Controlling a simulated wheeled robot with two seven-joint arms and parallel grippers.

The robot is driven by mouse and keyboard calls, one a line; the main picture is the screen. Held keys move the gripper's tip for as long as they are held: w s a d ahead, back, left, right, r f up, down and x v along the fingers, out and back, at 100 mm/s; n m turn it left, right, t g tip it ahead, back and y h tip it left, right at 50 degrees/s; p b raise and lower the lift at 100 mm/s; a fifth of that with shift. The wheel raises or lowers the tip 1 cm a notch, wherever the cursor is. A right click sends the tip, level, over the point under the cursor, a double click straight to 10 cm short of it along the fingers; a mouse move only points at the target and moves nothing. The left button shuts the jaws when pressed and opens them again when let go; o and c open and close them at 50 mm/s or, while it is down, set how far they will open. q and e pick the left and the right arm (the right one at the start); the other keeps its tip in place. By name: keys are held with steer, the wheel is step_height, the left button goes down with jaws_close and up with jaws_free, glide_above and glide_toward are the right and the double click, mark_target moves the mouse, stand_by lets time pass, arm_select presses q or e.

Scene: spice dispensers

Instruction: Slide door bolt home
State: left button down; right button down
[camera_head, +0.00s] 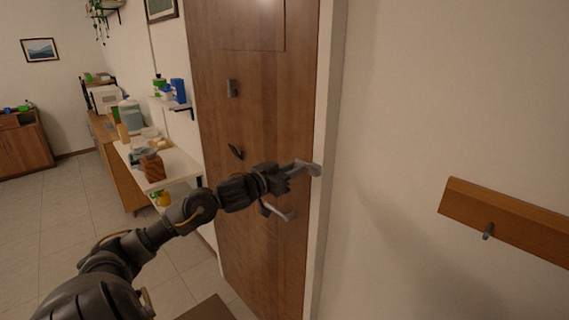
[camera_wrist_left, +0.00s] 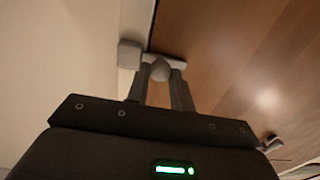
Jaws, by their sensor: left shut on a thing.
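The brown wooden door (camera_head: 262,110) stands against its pale frame (camera_head: 328,100). A grey bolt (camera_wrist_left: 178,63) sits at the door's edge in the left wrist view, with a round knob (camera_wrist_left: 160,71). A grey block (camera_wrist_left: 130,54) on the frame lies right beside the bolt's end; I cannot tell how far the bolt reaches into it. My left gripper (camera_head: 290,171) is shut on the bolt knob, with one finger on each side of it. In the head view the gripper partly hides the bolt. My right gripper is not in view.
A door lever handle (camera_head: 280,212) sits just below my left gripper. A wooden hook rail (camera_head: 510,222) is on the right wall. A white counter (camera_head: 185,170) stands at the left.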

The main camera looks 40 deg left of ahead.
arm_select(q)
steer(key=shift+d+f, duration=0.1)
steer(key=c, duration=1.6)
jaws_free()
steer(key=shift+d, duration=0.1)
steer(key=shift+c, duration=0.2)
steer(key=o, duration=0.4)
steer(key=shift+d, duration=0.2)
steer(key=s+a+b, duration=0.1)
steer(key=s+b, duration=0.1)
steer(key=s, duration=0.8)
steer(key=shift+s, duration=0.4)
